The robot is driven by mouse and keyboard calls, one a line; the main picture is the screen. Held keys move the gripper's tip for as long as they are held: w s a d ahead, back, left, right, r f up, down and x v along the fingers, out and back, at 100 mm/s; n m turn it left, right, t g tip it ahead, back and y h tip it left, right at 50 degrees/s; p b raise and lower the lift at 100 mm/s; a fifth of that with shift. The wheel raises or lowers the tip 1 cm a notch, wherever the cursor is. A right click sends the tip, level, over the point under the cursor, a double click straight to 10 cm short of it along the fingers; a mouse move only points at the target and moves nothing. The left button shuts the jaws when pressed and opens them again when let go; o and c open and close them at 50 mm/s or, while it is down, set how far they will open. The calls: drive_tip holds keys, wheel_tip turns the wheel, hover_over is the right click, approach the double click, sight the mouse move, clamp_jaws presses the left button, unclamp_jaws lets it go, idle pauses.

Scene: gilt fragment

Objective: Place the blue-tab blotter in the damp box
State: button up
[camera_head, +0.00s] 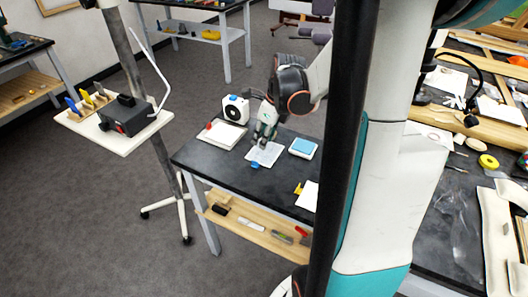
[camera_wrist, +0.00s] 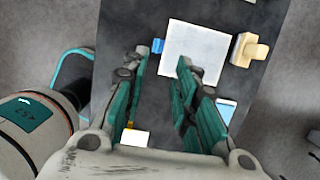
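The blue-tab blotter (camera_head: 263,154) is a flat white sheet on the dark table, its blue tab toward the table's front edge. In the wrist view the blotter (camera_wrist: 195,52) lies just beyond the fingertips, with its tab at its left side. My gripper (camera_head: 265,134) points down above the blotter's back part. A shallow white box with a blue inside (camera_head: 302,147), possibly the damp box, stands to the right. It partly shows beside the right finger (camera_wrist: 227,108).
A red-tab white pad (camera_head: 222,134) and a white device with a round face (camera_head: 236,108) are at the left. A yellow-tab white sheet (camera_head: 308,196) lies at front right. A tan block (camera_wrist: 248,49) sits beside the blotter. A wooden shelf (camera_head: 260,234) is below.

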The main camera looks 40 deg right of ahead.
drive_tip(key=b, duration=0.2)
hover_over(256, 162)
drive_tip(key=f, duration=0.6)
drive_tip(key=shift+s+d, duration=0.35)
drive_tip(key=shift+d, duration=0.05)
drive_tip(key=shift+s+b+x, duration=0.1)
drive_tip(key=shift+b+x, duration=0.55)
drive_tip(key=shift+x, duration=0.7)
drive_tip(key=shift+s+b+x, duration=0.15)
drive_tip(key=shift+b+x, duration=0.5)
drive_tip(key=shift+x, duration=0.7)
drive_tip(key=shift+a, duration=0.1)
drive_tip(key=shift+c, duration=0.3)
clamp_jaws()
